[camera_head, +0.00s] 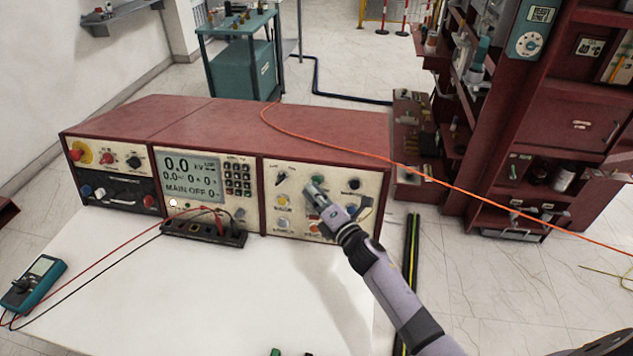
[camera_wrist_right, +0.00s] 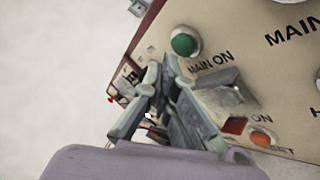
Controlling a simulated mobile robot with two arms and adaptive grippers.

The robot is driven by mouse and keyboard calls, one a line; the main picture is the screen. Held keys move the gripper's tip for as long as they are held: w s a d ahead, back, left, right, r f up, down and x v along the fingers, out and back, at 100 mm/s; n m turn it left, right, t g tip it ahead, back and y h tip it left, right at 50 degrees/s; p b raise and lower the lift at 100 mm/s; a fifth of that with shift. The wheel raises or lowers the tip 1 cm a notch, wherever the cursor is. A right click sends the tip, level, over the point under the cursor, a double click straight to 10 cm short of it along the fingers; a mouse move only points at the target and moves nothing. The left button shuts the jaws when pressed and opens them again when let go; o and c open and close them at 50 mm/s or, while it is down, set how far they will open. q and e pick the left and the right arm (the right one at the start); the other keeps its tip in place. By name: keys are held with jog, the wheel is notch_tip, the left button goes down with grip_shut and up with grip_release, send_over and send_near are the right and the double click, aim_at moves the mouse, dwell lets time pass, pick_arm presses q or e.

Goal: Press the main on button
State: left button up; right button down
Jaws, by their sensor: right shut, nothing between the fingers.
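The main on button is a round green button (camera_wrist_right: 184,44) in a light metal ring, with "MAIN ON" printed beside it in the right wrist view. In the head view it shows as a small green spot (camera_head: 318,178) on the right panel of the red console (camera_head: 270,140). My right gripper (camera_head: 314,190) is shut and empty in front of that panel, close below the button. In the right wrist view its fingertips (camera_wrist_right: 162,72) are just beneath the button; I cannot tell whether they touch it. The console display (camera_head: 188,172) reads "MAIN OFF". My left gripper is not in view.
Other knobs and buttons surround the green one, including an orange button (camera_wrist_right: 262,138). A black terminal strip (camera_head: 205,234) with red and black leads sits before the console. A teal multimeter (camera_head: 34,283) lies on the white tabletop (camera_head: 200,300). An orange cable (camera_head: 450,186) crosses rightward.

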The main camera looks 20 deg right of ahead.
jog(key=shift+w+d+f, duration=0.1)
jog(key=shift+w+d, duration=0.05)
jog(key=shift+w, duration=0.1)
jog(key=shift+w+d+b, duration=0.25)
jog(key=shift+w+b, duration=0.15)
dwell(0.7)
jog(key=shift+s, duration=0.1)
jog(key=shift+s+a+p, duration=0.4)
jog(key=shift+s+a, duration=0.05)
jog(key=shift+s, duration=0.25)
jog(key=s+a+p, duration=0.1)
jog(key=s, duration=0.1)
jog(key=s+a+r, duration=0.1)
jog(key=s, duration=0.1)
jog(key=shift+s+a+r+p, duration=0.1)
jog(key=shift+a+r+p, duration=0.1)
jog(key=shift+p, duration=0.15)
jog(key=shift+f, duration=0.1)
dwell(1.4)
